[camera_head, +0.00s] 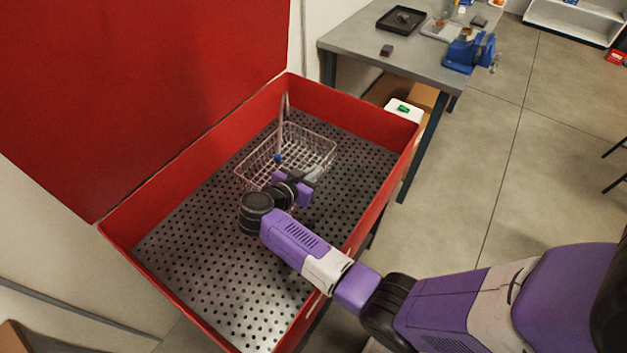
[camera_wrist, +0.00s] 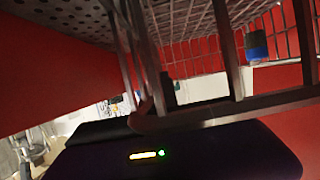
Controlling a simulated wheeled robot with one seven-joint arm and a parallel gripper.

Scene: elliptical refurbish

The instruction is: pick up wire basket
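The wire basket (camera_head: 318,136) is an open box of thin silvery wire. It sits on the perforated floor of the red-walled basin (camera_head: 350,110), toward its back. My gripper (camera_head: 313,174) is at the basket's near right side, low over the basin floor. In the wrist view the wire basket (camera_wrist: 231,50) is very close, its bars crossing right in front of the camera. The fingertips do not show clearly there, so I cannot tell whether they are closed on a wire.
A thin upright spout (camera_head: 284,112) stands at the basket's back, with a small blue part (camera_head: 278,158) inside the basket outline. The red basin walls surround my gripper. A grey workbench (camera_head: 425,60) with a blue vise (camera_head: 468,52) stands behind. The basin's front floor is clear.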

